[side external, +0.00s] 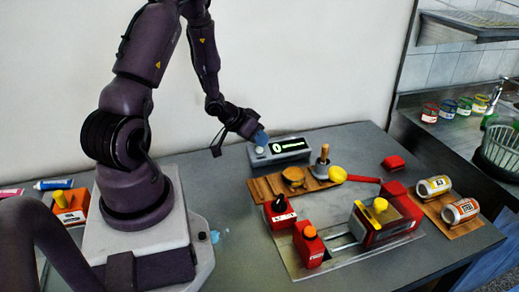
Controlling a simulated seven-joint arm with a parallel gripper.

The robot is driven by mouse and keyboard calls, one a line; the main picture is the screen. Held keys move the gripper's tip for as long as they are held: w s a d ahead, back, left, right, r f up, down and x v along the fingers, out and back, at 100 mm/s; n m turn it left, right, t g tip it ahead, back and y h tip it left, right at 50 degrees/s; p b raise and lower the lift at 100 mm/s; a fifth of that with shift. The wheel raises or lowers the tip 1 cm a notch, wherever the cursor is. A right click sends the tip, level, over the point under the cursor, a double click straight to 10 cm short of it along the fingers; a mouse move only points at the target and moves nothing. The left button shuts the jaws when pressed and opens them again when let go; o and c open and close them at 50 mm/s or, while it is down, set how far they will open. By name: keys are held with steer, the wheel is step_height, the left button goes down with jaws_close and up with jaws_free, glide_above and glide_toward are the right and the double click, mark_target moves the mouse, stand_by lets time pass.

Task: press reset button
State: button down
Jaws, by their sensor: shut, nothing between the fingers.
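A grey box with a lit green display (286,146) stands at the back of the table, and its display seems to show a zero. A small pale round button (259,150) shows on the left part of its front; I cannot read a label on it. My gripper (261,138) is shut and empty, with its bluish fingertips just above this button, at the box's left end. I cannot tell whether the fingertips touch the box. Other button-like tops are an orange one on a red box (309,246) and a yellow knob on a red device (385,222).
In front of the display box lies a wooden board (262,190) with a wooden bowl, a wood-handled tool (322,165) and a yellow-headed, red-handled item (340,174). A black-topped red box (280,215) stands front left. Two cans (460,211) lie at right. Bare table shows behind the red block (393,162).

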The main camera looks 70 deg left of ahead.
steer(key=r, duration=0.1)
steer(key=d+r, duration=0.1)
steer(key=r, duration=0.2)
steer(key=shift+d+r, duration=0.25)
steer(key=shift+r, duration=0.15)
stand_by(0.6)
steer(key=s+a+f+g+y, duration=0.2)
steer(key=s+g, duration=0.1)
steer(key=s, duration=0.1)
step_height(320, 180, up, 7)
steer(key=s+d+g+y, duration=0.1)
steer(key=s+g+y, duration=0.1)
steer(key=g, duration=0.1)
steer(key=s+d+r+m+t+h, duration=0.1)
steer(key=s+d+r+m+h, duration=0.1)
steer(key=d+r, duration=0.7)
steer(key=s+d+r+m+t+h, duration=0.2)
steer(key=d+r, duration=0.6)
steer(key=d, duration=0.6)
steer(key=shift+s+d+r, duration=0.3)
steer(key=shift+s+r, duration=0.1)
